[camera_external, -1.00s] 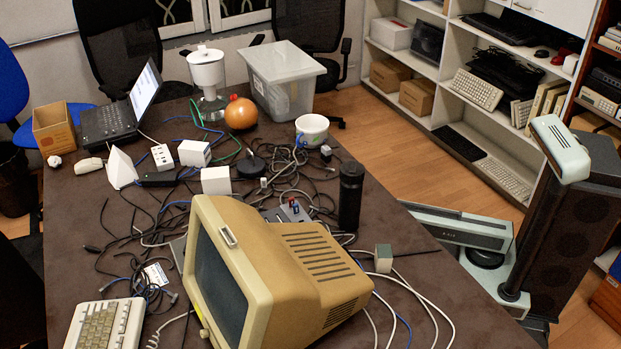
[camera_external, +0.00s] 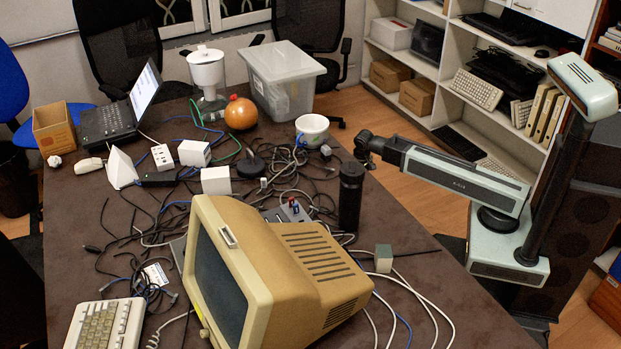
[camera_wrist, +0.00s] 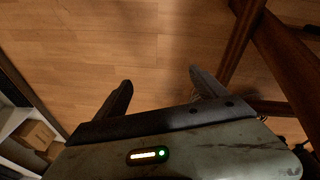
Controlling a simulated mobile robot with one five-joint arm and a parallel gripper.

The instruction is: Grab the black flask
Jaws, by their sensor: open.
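The black flask (camera_external: 350,198) stands upright on the brown table, right of the beige computer monitor (camera_external: 280,260). My gripper (camera_external: 362,147) is just beyond the flask's top in the external view, near the table's right edge. How far apart the two are in depth I cannot tell. In the wrist view my gripper (camera_wrist: 160,88) has its two dark fingers spread apart with nothing between them. The flask does not show in the wrist view.
Tangled cables (camera_external: 150,225) cover the table left of the flask. A small grey-green box (camera_external: 383,258) stands in front of it and a white bowl (camera_external: 312,130) behind it. The wrist view shows wooden floor (camera_wrist: 150,40) and brown wooden beams (camera_wrist: 290,60).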

